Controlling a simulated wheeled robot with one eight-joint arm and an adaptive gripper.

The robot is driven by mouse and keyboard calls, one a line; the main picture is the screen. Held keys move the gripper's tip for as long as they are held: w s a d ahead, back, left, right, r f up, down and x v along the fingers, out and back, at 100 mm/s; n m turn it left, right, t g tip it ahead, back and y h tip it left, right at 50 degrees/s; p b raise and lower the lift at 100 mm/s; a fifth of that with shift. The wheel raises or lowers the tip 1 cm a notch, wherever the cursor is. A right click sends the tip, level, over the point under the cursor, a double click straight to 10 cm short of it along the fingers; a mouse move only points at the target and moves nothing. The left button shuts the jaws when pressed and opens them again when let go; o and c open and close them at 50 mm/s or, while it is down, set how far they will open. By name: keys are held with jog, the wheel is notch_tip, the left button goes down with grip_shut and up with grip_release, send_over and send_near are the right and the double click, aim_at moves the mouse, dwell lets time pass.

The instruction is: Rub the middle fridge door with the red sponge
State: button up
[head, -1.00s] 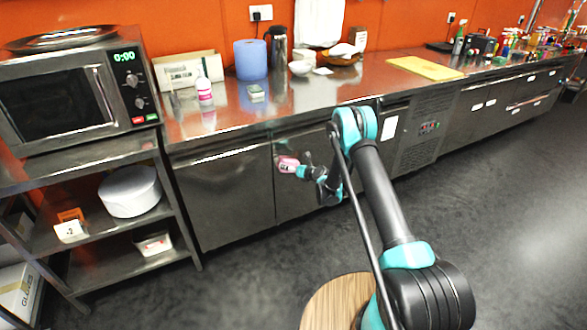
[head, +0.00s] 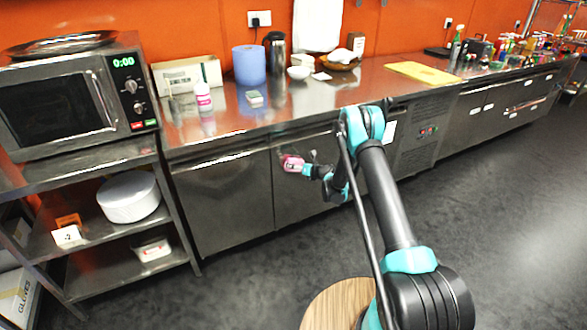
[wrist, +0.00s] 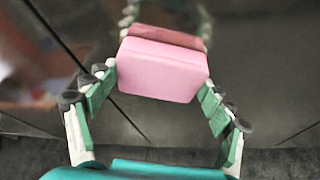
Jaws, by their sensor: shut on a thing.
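My gripper (head: 302,167) is shut on the sponge (head: 292,163), which looks pink-red. In the wrist view the sponge (wrist: 162,70) is a pink block held between the two green-padded fingers (wrist: 160,82). The middle fridge door (head: 292,205) is a dark, shiny steel panel under the counter. The sponge is at the upper left part of this door, close to the seam with the left door. In the wrist view its reflection shows right behind it in the door (wrist: 245,50). The sponge is against the door or very near it; I cannot tell which.
The left fridge door (head: 222,205) is beside it, and the steel counter (head: 320,95) is above. A shelf unit with a microwave (head: 60,95) stands at the left. A round wooden top (head: 335,305) is in front, below my arm. The floor (head: 500,220) at the right is clear.

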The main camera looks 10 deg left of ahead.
jog(key=shift+w+d, duration=0.6)
jog(key=shift+d, duration=0.2)
jog(key=shift+w+d, duration=0.55)
jog(key=shift+d, duration=0.2)
jog(key=shift+s+a, duration=0.1)
jog(key=s+a, duration=0.4)
jog(key=a, duration=0.2)
jog(key=shift+s+d, duration=0.55)
jog(key=shift+s, duration=0.3)
jog(key=shift+s+d, duration=0.55)
jog(key=shift+s, duration=0.25)
jog(key=shift+s+d, duration=0.55)
jog(key=shift+s, duration=0.3)
